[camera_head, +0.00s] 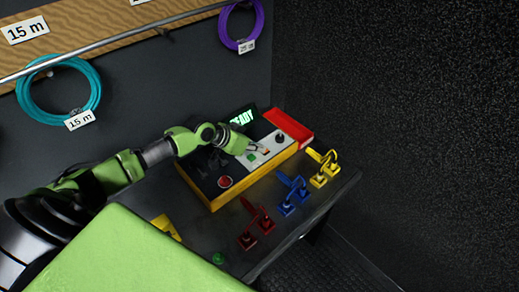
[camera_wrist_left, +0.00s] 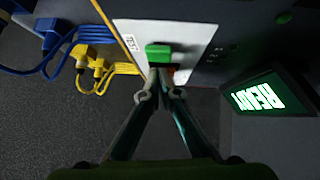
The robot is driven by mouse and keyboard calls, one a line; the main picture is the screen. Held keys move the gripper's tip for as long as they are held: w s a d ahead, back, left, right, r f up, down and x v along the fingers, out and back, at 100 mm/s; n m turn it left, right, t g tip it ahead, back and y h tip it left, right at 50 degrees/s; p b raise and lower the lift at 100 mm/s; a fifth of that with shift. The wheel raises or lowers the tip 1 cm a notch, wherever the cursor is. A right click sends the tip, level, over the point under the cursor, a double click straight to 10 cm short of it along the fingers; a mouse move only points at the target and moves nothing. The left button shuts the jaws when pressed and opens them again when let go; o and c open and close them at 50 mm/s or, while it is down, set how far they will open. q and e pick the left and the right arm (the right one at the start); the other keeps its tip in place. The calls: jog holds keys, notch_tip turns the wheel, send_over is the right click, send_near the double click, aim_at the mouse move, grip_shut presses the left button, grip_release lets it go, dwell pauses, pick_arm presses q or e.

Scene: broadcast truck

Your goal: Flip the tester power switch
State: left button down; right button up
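The tester (camera_head: 213,182) is a black-topped box with yellow sides on a dark table, and its screen (camera_head: 243,117) glows READY. The screen also shows in the left wrist view (camera_wrist_left: 258,96). A pale switch plate (camera_wrist_left: 190,42) carries a green switch (camera_wrist_left: 158,51) beside a label reading TEST. A small orange-red part (camera_wrist_left: 170,75) shows just behind my fingertips, mostly hidden. My left gripper (camera_wrist_left: 159,80) has its fingertips together at the plate, just below the green switch in that view; contact is unclear. In the head view the left gripper (camera_head: 243,148) reaches over the tester. My right gripper is out of view.
Red (camera_head: 256,222), blue (camera_head: 292,193) and yellow (camera_head: 322,167) cable plugs line the table's right side. Coiled teal (camera_head: 58,91) and purple (camera_head: 241,29) cables hang on the wall.

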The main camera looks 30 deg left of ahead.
pick_arm(q)
jog(key=shift+w+a+r, duration=0.1)
jog(key=shift+a+r, duration=0.05)
jog(key=shift+a, duration=0.05)
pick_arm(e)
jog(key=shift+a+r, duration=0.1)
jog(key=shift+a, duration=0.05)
